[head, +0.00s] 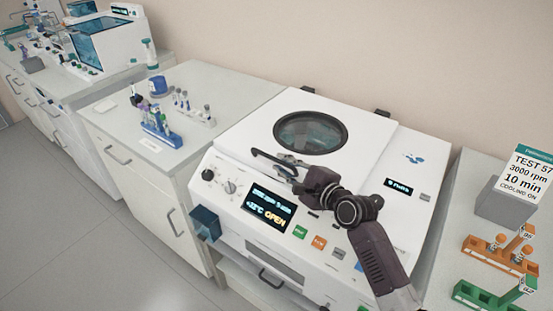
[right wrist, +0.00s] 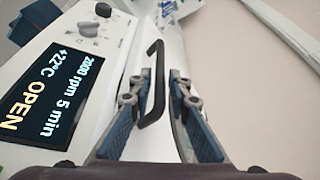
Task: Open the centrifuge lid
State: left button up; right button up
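The white centrifuge (head: 232,213) stands in the middle of the head view. Its lid (head: 362,135) lies flat and looks closed, with a round dark window (head: 310,132) in it. A black bar handle (head: 272,160) is at the lid's front edge; it also shows in the right wrist view (right wrist: 153,85). My right gripper (head: 284,168) is at the handle. In the right wrist view its two fingers (right wrist: 157,84) are apart, with the handle between them, nearer the left finger. Contact is not clear. The display (head: 267,208) reads OPEN. My left gripper is not in view.
A counter to the left holds a blue tube rack (head: 161,137) and several small tubes. On the right are a grey block with a TEST 57 sign (head: 530,175), an orange rack (head: 490,250) and a green rack (head: 480,295). A wall is behind.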

jog(key=x, duration=0.2)
jog(key=shift+w+a+f, duration=0.1)
jog(key=shift+w+a, duration=0.05)
jog(key=shift+w, duration=0.05)
jog(key=shift+w+a+f, duration=0.1)
jog(key=shift+w+a, duration=0.1)
jog(key=shift+w, duration=0.1)
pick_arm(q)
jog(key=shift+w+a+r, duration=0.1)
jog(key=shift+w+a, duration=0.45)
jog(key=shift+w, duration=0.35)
pick_arm(e)
grip_shut()
